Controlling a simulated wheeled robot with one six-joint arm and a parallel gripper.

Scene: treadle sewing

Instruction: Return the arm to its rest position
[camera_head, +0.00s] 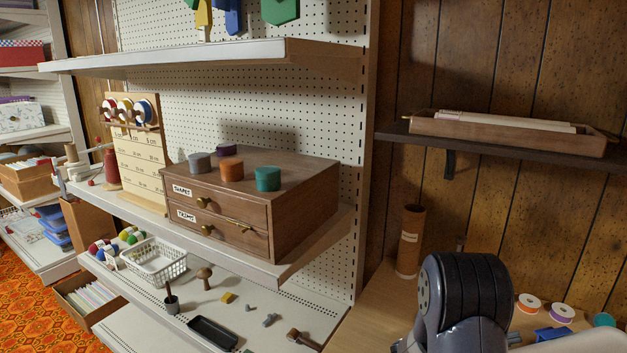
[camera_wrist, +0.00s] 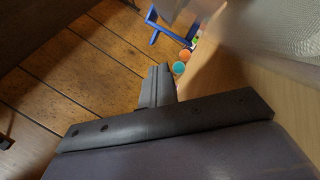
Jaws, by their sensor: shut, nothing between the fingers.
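My gripper (camera_wrist: 158,86) shows in the wrist view as a dark palm bar with short fingers close together. It is shut and empty, and no object touches the fingertips. In the head view a dark rounded joint of my arm (camera_head: 465,300) stands at the lower right, in front of the wooden table (camera_head: 372,318). The gripper itself does not show in that view.
On the table, spools (camera_head: 562,313) and a blue object (camera_head: 553,333) lie right of my arm; a blue frame (camera_wrist: 154,28) also shows in the wrist view. A cardboard tube (camera_head: 410,240) stands behind the arm. A drawer box (camera_head: 235,215) sits on the left shelf.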

